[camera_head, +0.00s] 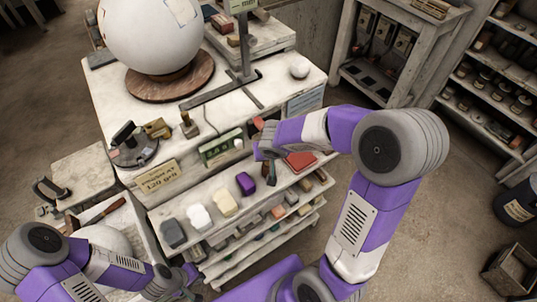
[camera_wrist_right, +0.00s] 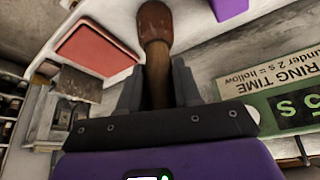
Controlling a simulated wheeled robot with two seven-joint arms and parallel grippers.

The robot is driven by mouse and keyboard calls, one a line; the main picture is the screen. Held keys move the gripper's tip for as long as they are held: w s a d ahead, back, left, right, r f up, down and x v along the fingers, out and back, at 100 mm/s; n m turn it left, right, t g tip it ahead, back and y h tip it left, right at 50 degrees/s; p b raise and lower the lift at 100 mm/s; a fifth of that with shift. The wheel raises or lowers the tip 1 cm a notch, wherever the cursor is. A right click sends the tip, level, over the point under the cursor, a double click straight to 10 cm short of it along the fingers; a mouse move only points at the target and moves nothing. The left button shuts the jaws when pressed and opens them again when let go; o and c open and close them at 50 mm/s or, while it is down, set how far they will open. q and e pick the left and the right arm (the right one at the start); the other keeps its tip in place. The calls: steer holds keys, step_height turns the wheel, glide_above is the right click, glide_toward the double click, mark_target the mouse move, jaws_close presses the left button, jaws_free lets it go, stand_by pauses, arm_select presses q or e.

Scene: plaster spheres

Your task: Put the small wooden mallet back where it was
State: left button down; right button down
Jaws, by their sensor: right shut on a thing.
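The small wooden mallet (camera_wrist_right: 156,62) shows in the right wrist view, with a brown rounded head at the top and a lighter handle. My right gripper (camera_wrist_right: 157,88) is shut on the handle, one finger on each side. In the head view my right gripper (camera_head: 264,152) is over the front shelf, between a purple block (camera_head: 246,183) and a red pad (camera_head: 301,161). The mallet is small and partly hidden there. I cannot tell whether it touches the shelf. My left gripper (camera_head: 186,279) is low at the bottom left, too small to read.
A green timer (camera_head: 221,148) stands behind the shelf, near a cardboard sign (camera_head: 157,179). Pale and dark blocks sit on the shelf left of the purple block. A large white sphere (camera_head: 150,35) rests on a round wooden base (camera_head: 170,85). A metal stand (camera_head: 243,75) is beside it.

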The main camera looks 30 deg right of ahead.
steer(key=shift+f, duration=0.2)
steer(key=c, duration=0.8)
jaws_free()
steer(key=shift+o, duration=0.2)
steer(key=shift+r, duration=0.1)
steer(key=shift+r, duration=0.15)
steer(key=p+v, duration=0.3)
steer(key=v, duration=0.9)
